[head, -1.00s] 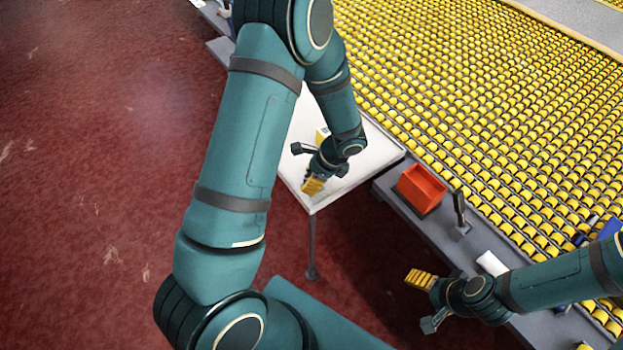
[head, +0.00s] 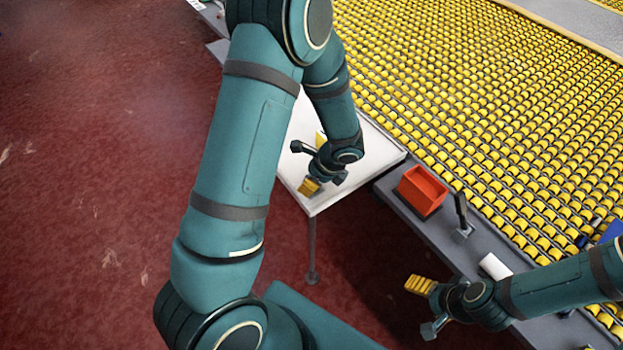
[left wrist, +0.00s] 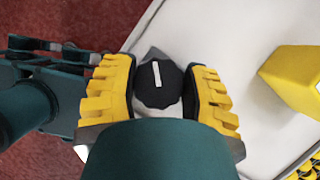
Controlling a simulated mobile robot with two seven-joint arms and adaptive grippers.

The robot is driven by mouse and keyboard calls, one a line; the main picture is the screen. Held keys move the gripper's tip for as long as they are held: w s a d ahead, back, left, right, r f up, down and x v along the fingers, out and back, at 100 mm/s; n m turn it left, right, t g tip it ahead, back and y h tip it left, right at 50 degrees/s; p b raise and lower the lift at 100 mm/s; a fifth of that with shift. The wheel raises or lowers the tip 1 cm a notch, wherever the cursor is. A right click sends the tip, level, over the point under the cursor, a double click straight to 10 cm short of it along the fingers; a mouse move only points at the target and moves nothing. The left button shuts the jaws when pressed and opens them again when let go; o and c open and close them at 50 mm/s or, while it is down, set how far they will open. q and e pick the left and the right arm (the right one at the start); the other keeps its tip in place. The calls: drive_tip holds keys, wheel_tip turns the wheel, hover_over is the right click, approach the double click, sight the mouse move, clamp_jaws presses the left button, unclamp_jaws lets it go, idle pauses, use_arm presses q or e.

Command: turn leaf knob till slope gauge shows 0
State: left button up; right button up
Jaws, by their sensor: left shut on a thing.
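A round black knob (left wrist: 157,84) with a white line across its top shows in the left wrist view, on a grey mount over the white leaf table (left wrist: 225,30). My left gripper (left wrist: 157,90) is shut on the knob, its yellow ridged fingers on either side. In the head view, my left gripper (head: 309,187) is low over the front corner of the white table (head: 378,152), and its arm hides part of the table. My right gripper (head: 418,285) is away from it at the lower right; its finger gap is unclear. No readable slope gauge shows.
A yellow block-like thing (left wrist: 295,78) stands on the table beside the knob. A red bin (head: 421,190) and an upright dark lever (head: 461,211) are on the grey rail. A bed of yellow rollers (head: 470,110) lies beyond. Red floor is open on the left.

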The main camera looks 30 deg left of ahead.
use_arm(q)
drive_tip(key=o, duration=1.2)
drive_tip(key=shift+w+a+r, duration=0.1)
drive_tip(key=shift+w+r, duration=0.05)
drive_tip(key=v, duration=1.2)
